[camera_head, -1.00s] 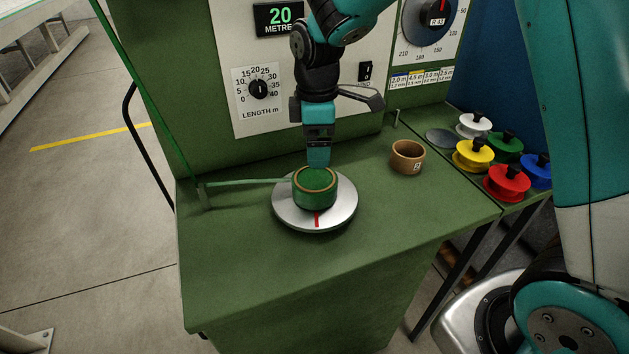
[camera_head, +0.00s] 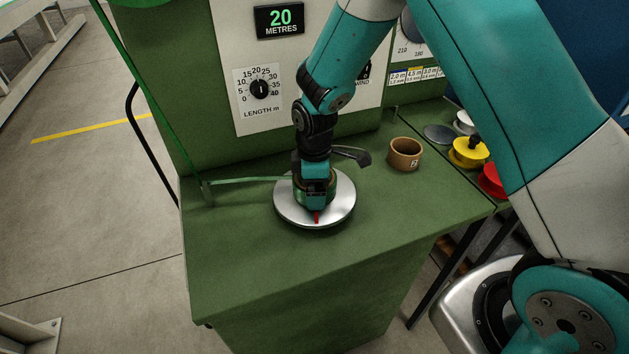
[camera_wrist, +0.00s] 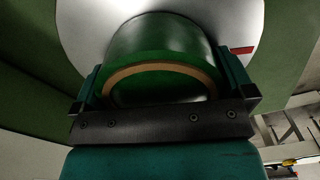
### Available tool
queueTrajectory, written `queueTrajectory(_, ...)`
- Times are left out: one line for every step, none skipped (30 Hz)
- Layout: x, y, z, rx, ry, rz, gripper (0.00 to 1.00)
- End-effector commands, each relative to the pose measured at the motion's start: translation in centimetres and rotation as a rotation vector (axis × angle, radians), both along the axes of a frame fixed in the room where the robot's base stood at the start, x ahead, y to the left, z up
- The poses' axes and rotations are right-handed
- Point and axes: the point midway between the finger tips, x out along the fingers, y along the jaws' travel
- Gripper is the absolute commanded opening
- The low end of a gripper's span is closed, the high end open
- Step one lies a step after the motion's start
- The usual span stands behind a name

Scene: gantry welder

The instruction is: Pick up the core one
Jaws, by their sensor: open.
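A roll of green band wound on a brown core (camera_wrist: 160,40) sits on the silver turntable disc (camera_head: 341,208); I take it as core one, but no number shows on it. My gripper (camera_head: 316,194) is down over the roll. In the wrist view, the jaws of my gripper (camera_wrist: 163,88) are open, one finger on each side of the roll; I cannot tell whether they touch it. In the head view the gripper hides most of the roll. A second, bare brown core (camera_head: 404,153), marked 2, stands upright on the bench to the right.
A green band (camera_head: 245,181) runs from a post at left to the roll. Yellow (camera_head: 467,153) and red (camera_head: 490,180) spools stand at right, partly behind my arm. The machine panel (camera_head: 252,105) rises behind. The front of the green bench (camera_head: 260,255) is clear.

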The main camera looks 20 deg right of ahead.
Motion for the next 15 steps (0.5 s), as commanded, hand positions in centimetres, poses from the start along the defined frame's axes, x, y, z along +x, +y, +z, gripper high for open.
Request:
queueTrajectory(0.02,-0.01,0.00,0.000,0.000,0.000,1.00)
queueTrajectory(0.01,0.00,0.00,0.000,0.000,0.000,1.00)
queueTrajectory(0.01,0.00,0.01,0.000,0.000,0.000,1.00)
queueTrajectory(0.01,0.00,0.01,0.000,0.000,0.000,0.93)
queueTrajectory(0.01,0.00,0.01,0.000,0.000,0.000,0.86)
queueTrajectory(0.01,0.00,0.02,0.000,0.000,0.000,0.77)
queueTrajectory(0.00,0.00,0.02,0.000,0.000,0.000,0.70)
queueTrajectory(0.00,0.00,0.02,0.000,0.000,0.000,0.63)
queueTrajectory(0.00,0.00,0.03,0.000,0.000,0.000,0.63)
queueTrajectory(0.00,0.00,0.04,0.000,0.000,0.000,0.63)
queueTrajectory(0.00,0.00,0.04,0.000,0.000,0.000,0.63)
queueTrajectory(0.00,0.00,0.04,0.000,0.000,0.000,0.63)
queueTrajectory(0.00,0.00,0.04,0.000,0.000,0.000,0.63)
queueTrajectory(0.00,0.00,0.05,0.000,0.000,0.000,0.63)
queueTrajectory(0.00,0.00,0.06,0.000,0.000,0.000,0.63)
